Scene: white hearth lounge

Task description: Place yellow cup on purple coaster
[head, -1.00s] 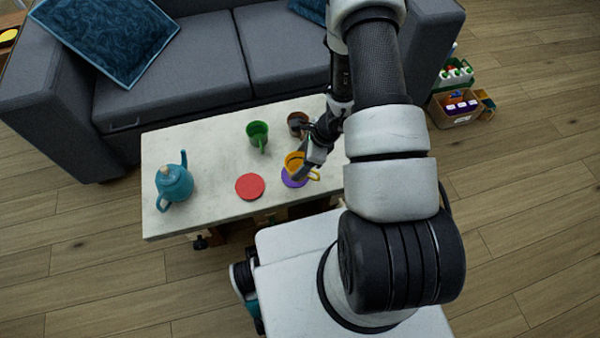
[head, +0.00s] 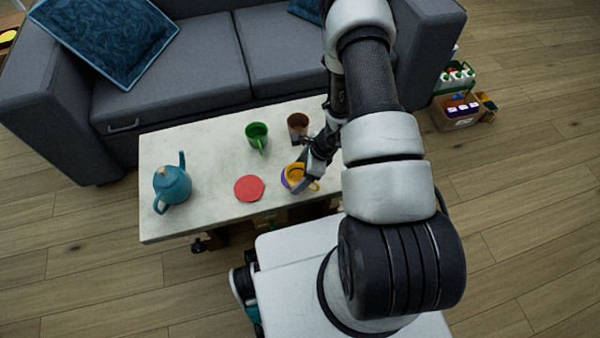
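The yellow cup (head: 292,172) is near the front right of the pale table, over the purple coaster (head: 284,182). It hides most of the coaster, leaving a purple sliver at the left. The cup looks upright, with its handle toward the lower right. Whether its base touches the coaster cannot be seen clearly. My gripper (head: 304,180) reaches down from the upper right and appears shut on the cup's wall, with one dark finger across its front. The other finger is hard to make out.
A red coaster (head: 249,188) lies left of the cup. A green cup (head: 257,132) and a brown cup (head: 298,124) stand behind. A blue teapot (head: 172,186) stands on the table's (head: 213,150) left end. A grey sofa (head: 190,75) borders the back.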

